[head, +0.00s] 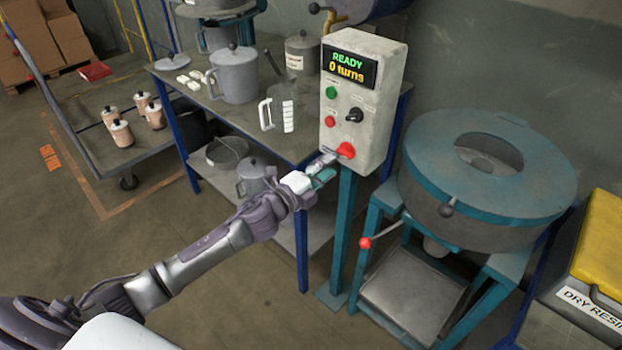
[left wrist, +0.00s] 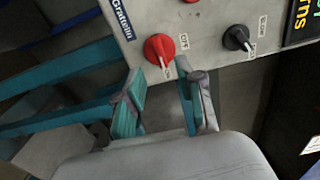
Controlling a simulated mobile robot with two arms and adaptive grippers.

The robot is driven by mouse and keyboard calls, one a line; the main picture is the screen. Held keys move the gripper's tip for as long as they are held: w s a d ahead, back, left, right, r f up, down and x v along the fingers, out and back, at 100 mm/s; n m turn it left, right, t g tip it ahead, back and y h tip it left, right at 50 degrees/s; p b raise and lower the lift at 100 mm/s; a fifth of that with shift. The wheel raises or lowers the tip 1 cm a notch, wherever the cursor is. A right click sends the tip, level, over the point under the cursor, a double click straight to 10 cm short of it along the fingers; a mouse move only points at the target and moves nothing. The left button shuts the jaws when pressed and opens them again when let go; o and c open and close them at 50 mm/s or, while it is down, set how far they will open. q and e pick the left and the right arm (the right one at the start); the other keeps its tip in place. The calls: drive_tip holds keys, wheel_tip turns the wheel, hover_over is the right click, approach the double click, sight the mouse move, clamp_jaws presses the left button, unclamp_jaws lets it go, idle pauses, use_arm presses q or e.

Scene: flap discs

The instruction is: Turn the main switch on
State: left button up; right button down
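The control box (head: 361,95) is a grey box on a teal post, its display (head: 349,66) lit with "READY" and "0 turns". A red rotary knob (head: 346,150), which looks like the main switch, is at the bottom of its front; it also shows in the left wrist view (left wrist: 158,48). My left gripper (head: 326,166) is just below and left of this knob in the head view. In the left wrist view my left gripper (left wrist: 163,84) is open, its two fingers apart with nothing between them, and the knob lies just beyond the fingertips. My right gripper is not seen.
A black knob (head: 355,115), a green button (head: 331,92) and a small red button (head: 330,120) are on the same panel. The teal round machine (head: 490,170) with a red-ended lever (head: 366,243) stands right. A workbench (head: 225,112) with a lidded pot (head: 234,74) is behind left.

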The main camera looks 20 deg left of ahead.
use_arm(q)
drive_tip(key=v, duration=0.6)
drive_tip(key=shift+s, duration=0.4)
drive_tip(key=shift+a, duration=0.1)
